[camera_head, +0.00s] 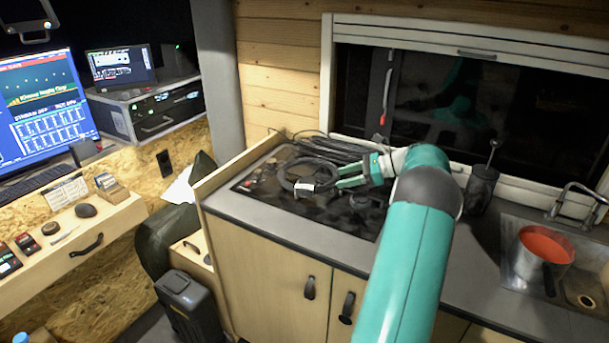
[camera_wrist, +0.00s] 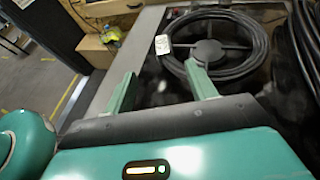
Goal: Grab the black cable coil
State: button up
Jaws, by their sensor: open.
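The black cable coil (camera_head: 284,180) lies on the dark stove top (camera_head: 262,196), with a white label (camera_head: 304,187) on its rim. In the wrist view the coil (camera_wrist: 260,50) lies around a burner grate, with its label (camera_wrist: 162,44) on the left. My gripper (camera_head: 343,177) is open and empty, just right of the coil in the head view. In the wrist view my gripper (camera_wrist: 160,72) points toward the coil's near left side; one finger overlaps the rim in the picture and the other is left of it. I cannot tell whether they touch.
More black cable (camera_head: 340,148) lies behind the coil by the wall. A wooden side panel (camera_head: 232,170) borders the counter's left. A black press pot (camera_head: 481,184) and a sink with a red-lined pot (camera_head: 541,247) stand right. The window wall is behind.

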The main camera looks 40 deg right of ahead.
send_near(306, 186)
jog(key=x, duration=0.4)
jog(key=shift+s+a+r, duration=0.1)
jog(key=shift+s+a, duration=0.05)
jog(key=shift+a, duration=0.1)
jog(key=x, duration=0.5)
jog(key=shift+d, duration=0.2)
grip_shut()
